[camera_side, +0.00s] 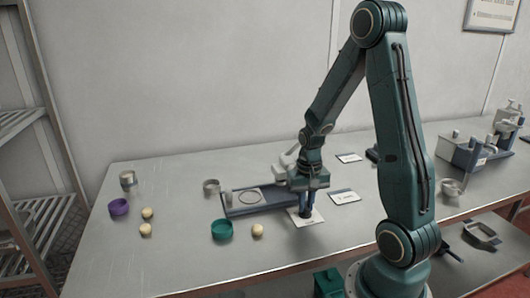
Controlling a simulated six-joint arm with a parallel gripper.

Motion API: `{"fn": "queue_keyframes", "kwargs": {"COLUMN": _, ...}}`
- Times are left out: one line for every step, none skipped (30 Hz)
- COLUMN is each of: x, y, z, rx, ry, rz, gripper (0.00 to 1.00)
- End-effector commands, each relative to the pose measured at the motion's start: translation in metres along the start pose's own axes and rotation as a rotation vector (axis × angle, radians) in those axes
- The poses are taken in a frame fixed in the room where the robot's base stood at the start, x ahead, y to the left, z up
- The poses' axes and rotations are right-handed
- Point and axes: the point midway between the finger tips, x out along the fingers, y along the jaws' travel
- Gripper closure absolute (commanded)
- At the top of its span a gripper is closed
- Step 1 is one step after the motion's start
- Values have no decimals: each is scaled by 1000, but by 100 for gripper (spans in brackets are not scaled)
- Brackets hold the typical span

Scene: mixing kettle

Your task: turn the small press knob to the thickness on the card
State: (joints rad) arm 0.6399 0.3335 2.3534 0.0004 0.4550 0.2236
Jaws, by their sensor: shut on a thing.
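My gripper (307,212) points down at the press's right end. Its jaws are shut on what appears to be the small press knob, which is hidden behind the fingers. A white card (292,213) lies flat under and around the fingertips. Another white card (345,197) with dark print lies just right of the gripper, and a third card (348,158) lies farther back. The print on all of them is too small to read.
A teal ring (222,230), a purple ring (118,207), a metal ring (211,187), pale dough balls (257,230) and a tin (127,179) stand left and in front of the press. A blue-grey box (462,153) stands far right.

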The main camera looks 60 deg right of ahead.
Motion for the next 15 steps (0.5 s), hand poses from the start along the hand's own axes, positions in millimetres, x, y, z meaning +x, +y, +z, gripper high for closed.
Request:
{"fn": "queue_keyframes", "kwargs": {"x": 0, "y": 0, "z": 0, "rx": 23, "ry": 0, "rz": -1, "gripper": 100}}
{"fn": "queue_keyframes", "kwargs": {"x": 0, "y": 0, "z": 0, "rx": 41, "ry": 0, "rz": -1, "gripper": 100}}
{"fn": "queue_keyframes", "kwargs": {"x": 0, "y": 0, "z": 0, "rx": 64, "ry": 0, "rz": -1, "gripper": 100}}
{"fn": "queue_keyframes", "kwargs": {"x": 0, "y": 0, "z": 0, "rx": 84, "ry": 0, "rz": -1, "gripper": 100}}
{"fn": "queue_keyframes", "kwargs": {"x": 0, "y": 0, "z": 0, "rx": 105, "ry": 1, "rz": -1, "gripper": 100}}
{"fn": "queue_keyframes", "kwargs": {"x": 0, "y": 0, "z": 0, "rx": 134, "ry": 1, "rz": -1, "gripper": 100}}
{"fn": "queue_keyframes", "kwargs": {"x": 0, "y": 0, "z": 0, "rx": 157, "ry": 1, "rz": -1, "gripper": 100}}
{"fn": "queue_keyframes", "kwargs": {"x": 0, "y": 0, "z": 0, "rx": 182, "ry": 0, "rz": -1, "gripper": 100}}
{"fn": "queue_keyframes", "kwargs": {"x": 0, "y": 0, "z": 0, "rx": 216, "ry": 0, "rz": -1, "gripper": 100}}
{"fn": "queue_keyframes", "kwargs": {"x": 0, "y": 0, "z": 0, "rx": 242, "ry": 1, "rz": -1, "gripper": 100}}
{"fn": "queue_keyframes", "kwargs": {"x": 0, "y": 0, "z": 0, "rx": 270, "ry": 0, "rz": -1, "gripper": 100}}
{"fn": "queue_keyframes", "kwargs": {"x": 0, "y": 0, "z": 0, "rx": 306, "ry": 1, "rz": -1, "gripper": 100}}
{"fn": "queue_keyframes", "kwargs": {"x": 0, "y": 0, "z": 0, "rx": 335, "ry": 1, "rz": -1, "gripper": 100}}
{"fn": "queue_keyframes", "kwargs": {"x": 0, "y": 0, "z": 0, "rx": 363, "ry": 1, "rz": -1, "gripper": 100}}
{"fn": "queue_keyframes", "kwargs": {"x": 0, "y": 0, "z": 0, "rx": 401, "ry": 1, "rz": -1, "gripper": 100}}
